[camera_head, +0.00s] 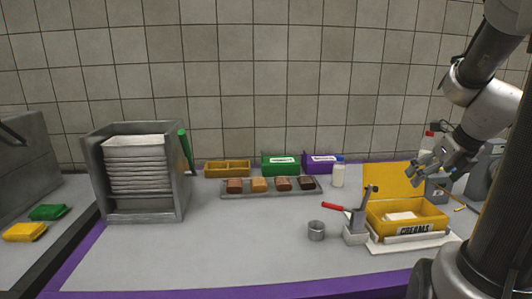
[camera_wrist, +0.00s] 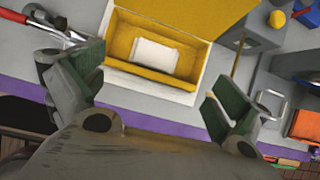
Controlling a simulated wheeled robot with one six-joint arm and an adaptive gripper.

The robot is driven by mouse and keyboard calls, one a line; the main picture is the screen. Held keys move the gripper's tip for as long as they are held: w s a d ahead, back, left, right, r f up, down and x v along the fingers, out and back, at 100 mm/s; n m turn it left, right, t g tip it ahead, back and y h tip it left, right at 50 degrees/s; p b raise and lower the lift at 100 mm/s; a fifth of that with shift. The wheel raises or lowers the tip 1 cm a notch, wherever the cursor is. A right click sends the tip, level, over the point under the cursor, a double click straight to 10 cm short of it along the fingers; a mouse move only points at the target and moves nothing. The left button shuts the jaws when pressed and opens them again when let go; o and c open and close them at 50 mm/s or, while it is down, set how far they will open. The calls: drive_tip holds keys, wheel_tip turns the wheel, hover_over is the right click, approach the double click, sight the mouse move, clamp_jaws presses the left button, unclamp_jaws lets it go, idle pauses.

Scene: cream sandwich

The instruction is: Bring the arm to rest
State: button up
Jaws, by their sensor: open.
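My gripper (camera_head: 440,163) hangs at the right of the head view, raised above the counter near the yellow cereals box. In the wrist view my gripper (camera_wrist: 150,88) has its two green-padded fingers spread wide, with nothing between them. My arm (camera_head: 490,105) comes down from the upper right. The yellow box (camera_head: 410,228) stands with its lid up, and a white block (camera_head: 400,216) lies inside it. In the wrist view the yellow box (camera_wrist: 125,58) and the white block (camera_wrist: 156,54) lie beyond the fingers, apart from them.
A red-handled press (camera_head: 356,228) and a small metal cup (camera_head: 316,231) stand left of the box. A tray (camera_head: 240,195) with bread-like pieces lies at the back. A rack of white trays (camera_head: 138,172) stands left. The counter's front middle (camera_head: 220,260) is clear.

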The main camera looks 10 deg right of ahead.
drive_tip(key=s+a+r+m, duration=0.2)
drive_tip(key=s+a+m, duration=0.4)
drive_tip(key=m, duration=1.2)
drive_tip(key=s+a+r+m+g, duration=0.1)
drive_tip(key=s+a+m, duration=0.5)
drive_tip(key=m, duration=1.2)
drive_tip(key=a+r, duration=0.1)
drive_tip(key=a, duration=0.3)
drive_tip(key=shift+s+g, duration=0.15)
drive_tip(key=shift+g, duration=0.15)
